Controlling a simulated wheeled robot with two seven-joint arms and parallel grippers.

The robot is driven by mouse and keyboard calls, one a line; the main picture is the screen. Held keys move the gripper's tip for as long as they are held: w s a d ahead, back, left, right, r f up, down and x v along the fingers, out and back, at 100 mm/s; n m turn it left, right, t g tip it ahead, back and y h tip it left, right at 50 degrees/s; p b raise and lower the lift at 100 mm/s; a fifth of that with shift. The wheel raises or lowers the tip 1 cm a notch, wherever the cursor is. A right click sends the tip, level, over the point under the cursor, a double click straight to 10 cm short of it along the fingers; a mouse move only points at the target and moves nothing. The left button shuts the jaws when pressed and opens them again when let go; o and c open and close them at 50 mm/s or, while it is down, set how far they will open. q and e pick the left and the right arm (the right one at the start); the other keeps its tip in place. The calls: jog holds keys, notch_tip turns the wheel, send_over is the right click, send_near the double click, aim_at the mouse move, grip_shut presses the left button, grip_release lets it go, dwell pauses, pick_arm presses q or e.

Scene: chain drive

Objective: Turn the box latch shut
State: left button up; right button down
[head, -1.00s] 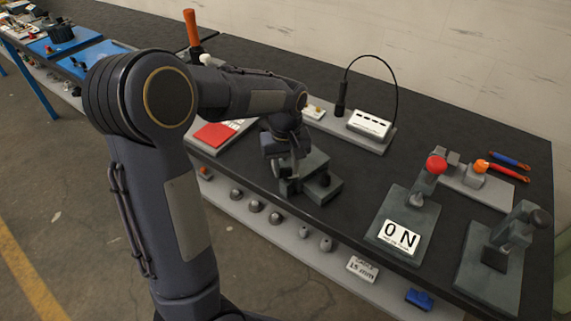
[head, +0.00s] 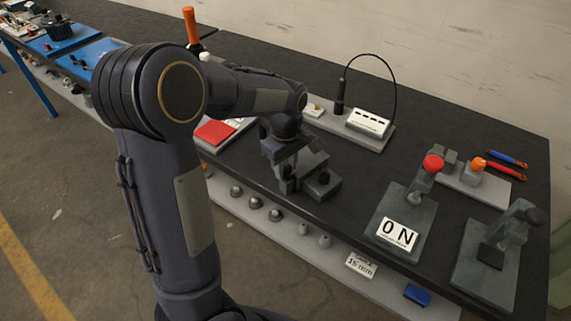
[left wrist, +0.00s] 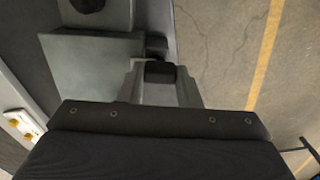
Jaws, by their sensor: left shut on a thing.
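The grey box with the latch (head: 325,188) stands near the table's front edge in the head view. A dark knob (head: 323,178) shows on its right part, and its grey plate also shows in the left wrist view (left wrist: 95,62). My left gripper (head: 289,182) is down at the box's left part. In the left wrist view my left gripper (left wrist: 160,72) is shut on a small black piece (left wrist: 160,70), which appears to be the latch handle. My fingers and wrist hide most of the latch, so its angle is unclear. My right gripper is not in view.
A red-topped panel (head: 215,132) lies left of my left wrist. A white box with a cable (head: 368,122) stands behind. The ON-plate stand (head: 400,232) and another lever stand (head: 487,262) are to the right. Table between them is clear.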

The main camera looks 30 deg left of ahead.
aim_at(285, 168)
pick_arm(q)
jog(key=o, duration=1)
notch_tip(285, 168, up, 8)
jog(key=shift+f, duration=0.1)
dwell(0.4)
jog(key=s+d+m+t+h, duration=0.1)
jog(key=s+d+m+t, duration=0.1)
jog(key=s+m, duration=0.2)
jog(key=s+d+m+t+h, duration=0.1)
jog(key=s+m, duration=0.3)
jog(key=s, duration=0.6)
jog(key=s+d+m+t+h, duration=0.1)
jog(key=s+d+m+t, duration=0.1)
jog(key=s+d+m, duration=0.2)
jog(key=shift+s+f+m+t+h, duration=0.15)
jog(key=shift+s+m+t+h, duration=0.05)
jog(key=shift+s, duration=0.65)
jog(key=shift+s+f+m+t+h, duration=0.15)
jog(key=shift+s+m+t+h, duration=0.05)
jog(key=shift+s, duration=0.65)
